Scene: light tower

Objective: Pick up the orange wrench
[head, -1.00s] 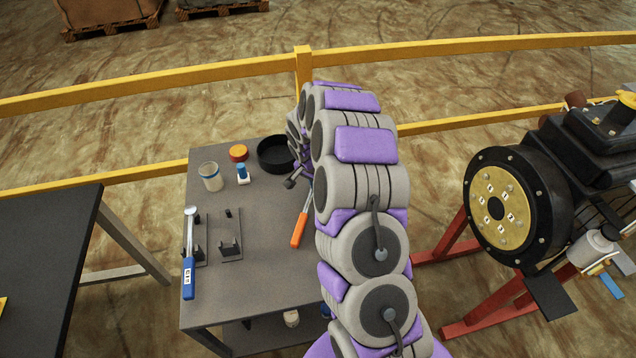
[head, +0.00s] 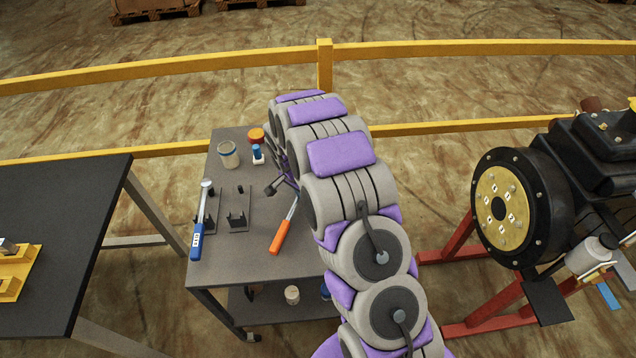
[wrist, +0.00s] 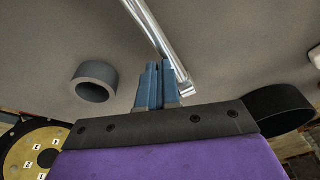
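The orange wrench (head: 280,236) lies on the grey workbench, its orange handle toward the front and its silver shaft running up and right beneath my arm. Its far end is hidden by the arm in the head view. My gripper (head: 272,187) is above the bench, just left of the shaft. In the wrist view, the blue fingers of my gripper (wrist: 158,64) stand close together beside a silver shaft (wrist: 152,25), likely the wrench's. The orange handle is out of that view. Contact and the gap between the fingers are unclear.
On the grey bench (head: 262,262) are a blue-handled wrench (head: 197,240), black brackets (head: 238,220), a jar (head: 229,156), an orange-lidded container (head: 256,135) and a small blue-and-white item (head: 258,154). A dark table (head: 75,210) stands left, machinery (head: 515,200) right, a yellow rail (head: 420,128) behind.

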